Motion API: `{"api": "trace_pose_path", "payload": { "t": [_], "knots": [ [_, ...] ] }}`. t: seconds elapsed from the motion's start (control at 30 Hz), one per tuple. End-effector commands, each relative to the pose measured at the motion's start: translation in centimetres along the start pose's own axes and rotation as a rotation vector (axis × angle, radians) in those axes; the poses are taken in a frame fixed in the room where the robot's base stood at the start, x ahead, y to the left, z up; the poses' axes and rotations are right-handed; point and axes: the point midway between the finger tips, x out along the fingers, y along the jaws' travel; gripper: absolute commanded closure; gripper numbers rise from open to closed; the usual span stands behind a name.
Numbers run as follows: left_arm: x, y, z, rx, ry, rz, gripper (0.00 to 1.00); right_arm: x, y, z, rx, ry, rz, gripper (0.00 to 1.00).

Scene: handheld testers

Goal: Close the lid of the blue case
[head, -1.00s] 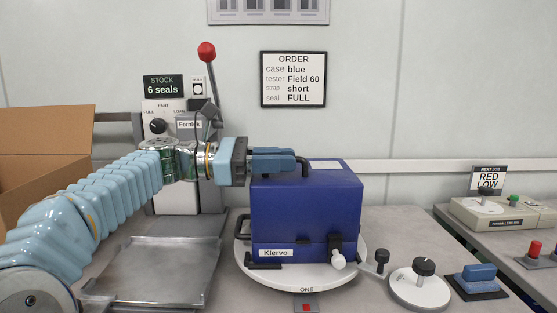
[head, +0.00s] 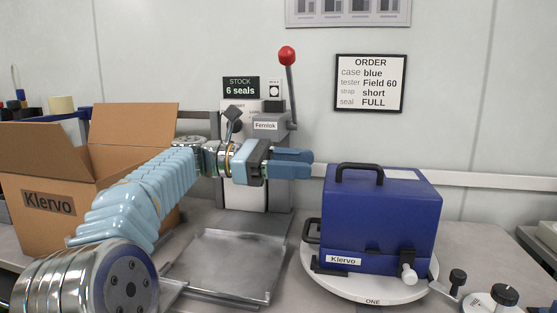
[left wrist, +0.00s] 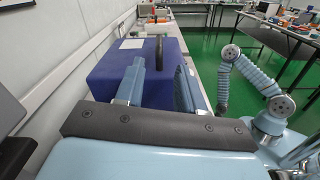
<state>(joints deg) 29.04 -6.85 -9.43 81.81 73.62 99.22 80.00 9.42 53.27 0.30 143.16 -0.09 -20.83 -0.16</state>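The blue case (head: 385,220) stands on a round white turntable (head: 345,287) marked ONE. Its deep blue upper part sits down on the lower part, and I see no open gap between them. My right gripper is not seen.
A metal tray (head: 225,265) lies left of the turntable. A press with a red-knobbed lever (head: 287,56) stands behind my left arm. An open cardboard box (head: 50,200) is at the left. Dark-knobbed controls (head: 505,295) are at the front right.

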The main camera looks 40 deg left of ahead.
Motion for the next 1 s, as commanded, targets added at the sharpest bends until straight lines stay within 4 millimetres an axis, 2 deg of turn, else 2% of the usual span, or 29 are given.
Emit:
{"api": "trace_pose_path", "payload": {
  "t": [0.1,0.3,1.0],
  "knots": [
    [-2.1,0.1,0.1,0.0,0.001,0.003,0.62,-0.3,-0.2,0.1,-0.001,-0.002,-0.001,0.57],
    [-3.8,0.0,0.0,0.0,0.0,0.0,0.62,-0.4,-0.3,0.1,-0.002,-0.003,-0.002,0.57],
    [-3.9,0.0,0.0,0.001,0.0,-0.001,0.62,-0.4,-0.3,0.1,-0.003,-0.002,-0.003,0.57]
  ]
}}
